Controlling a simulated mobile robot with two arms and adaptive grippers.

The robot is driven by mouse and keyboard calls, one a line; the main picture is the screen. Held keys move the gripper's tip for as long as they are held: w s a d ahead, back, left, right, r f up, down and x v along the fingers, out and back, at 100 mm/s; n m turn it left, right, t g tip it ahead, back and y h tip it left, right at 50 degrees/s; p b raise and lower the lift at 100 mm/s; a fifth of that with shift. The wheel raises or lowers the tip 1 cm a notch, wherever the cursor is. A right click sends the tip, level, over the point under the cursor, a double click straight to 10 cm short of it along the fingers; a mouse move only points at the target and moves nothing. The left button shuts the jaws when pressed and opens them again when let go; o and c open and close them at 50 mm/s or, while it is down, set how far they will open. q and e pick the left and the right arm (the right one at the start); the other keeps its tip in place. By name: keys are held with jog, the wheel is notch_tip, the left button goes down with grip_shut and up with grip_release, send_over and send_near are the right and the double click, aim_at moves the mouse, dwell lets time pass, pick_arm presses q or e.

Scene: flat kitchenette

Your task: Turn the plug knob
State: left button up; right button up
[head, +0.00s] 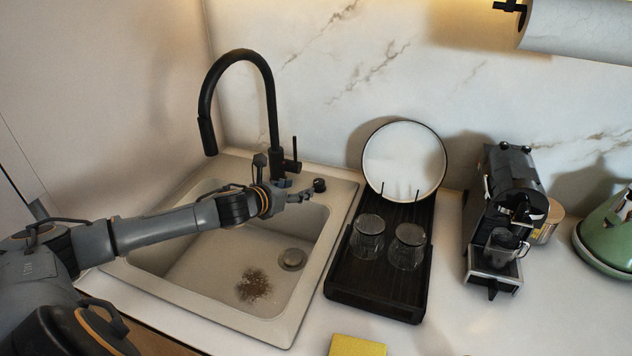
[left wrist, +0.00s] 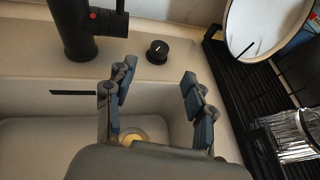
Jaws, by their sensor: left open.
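The plug knob (left wrist: 157,51) is a small round black knob with a white mark on top, on the sink's back ledge to the right of the tap. It also shows in the head view (head: 319,185), just past the fingertips. My left gripper (head: 296,194) reaches over the basin from the left, close to the knob. In the left wrist view its two fingers (left wrist: 158,80) are spread apart with nothing between them, and the knob lies ahead of the gap, apart from them. My right gripper is not in view.
The black tap (head: 273,120) rises just behind my left gripper. The sink (head: 300,315) has a drain (head: 292,259) and a brown stain. A dark drying rack (head: 375,302) with a plate and two glasses stands close on the right. A coffee machine (head: 508,190) stands farther right.

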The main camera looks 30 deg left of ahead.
aim_at(318, 182)
pick_arm(q)
jog(key=p+x, duration=0.1)
jog(key=x, duration=0.9)
jog(key=shift+d+f, duration=0.1)
grip_shut()
